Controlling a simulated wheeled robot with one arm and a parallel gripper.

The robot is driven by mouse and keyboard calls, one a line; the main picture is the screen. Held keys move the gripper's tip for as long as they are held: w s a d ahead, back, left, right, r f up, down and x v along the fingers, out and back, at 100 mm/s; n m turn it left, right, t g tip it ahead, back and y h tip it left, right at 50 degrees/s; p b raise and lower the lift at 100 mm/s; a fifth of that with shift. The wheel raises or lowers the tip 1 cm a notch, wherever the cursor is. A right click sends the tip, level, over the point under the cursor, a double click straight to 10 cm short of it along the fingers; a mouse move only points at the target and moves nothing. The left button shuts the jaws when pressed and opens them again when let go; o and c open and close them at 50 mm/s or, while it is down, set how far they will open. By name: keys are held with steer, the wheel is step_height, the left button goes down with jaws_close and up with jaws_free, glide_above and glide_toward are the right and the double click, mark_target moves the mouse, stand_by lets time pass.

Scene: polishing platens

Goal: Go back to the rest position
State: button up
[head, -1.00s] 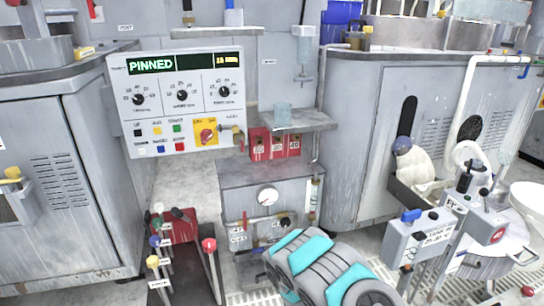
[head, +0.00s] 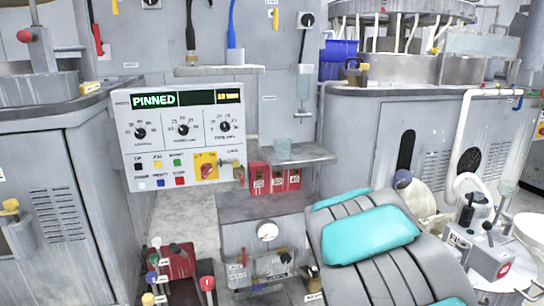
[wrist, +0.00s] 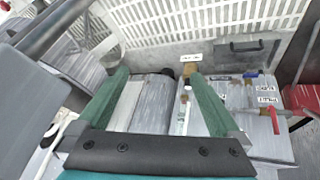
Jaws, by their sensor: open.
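My gripper (wrist: 158,76) shows in the wrist view with its two green fingers spread apart. Nothing is held between them. A grey cylinder-like surface and a thin clear tube with a white cap lie beyond and below the fingers. In the head view my arm, grey with turquoise pads, rises from the bottom right of centre; its gripper end is not visible there. The arm covers part of the floor and the right-hand cabinet's lower front.
A control panel (head: 186,135) reads PINNED. A gauge box (head: 267,250) and levers on a red base (head: 178,266) stand low. Grey cabinets flank both sides. White grating (wrist: 210,28) crosses the wrist view.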

steer(key=s+a+r+g+y, duration=0.1)
steer(key=s+r, duration=0.3)
steer(key=s, duration=0.8)
steer(key=s+a+r+n+g+y, duration=0.1)
steer(key=s+a+r+g, duration=0.2)
steer(key=s, duration=1)
steer(key=s+a+r+g+y, duration=0.1)
steer(key=s+r, duration=0.5)
steer(key=s, duration=0.6)
steer(key=shift+s+a+g, duration=0.15)
steer(key=shift+a+g, duration=0.65)
steer(key=shift+g, duration=0.3)
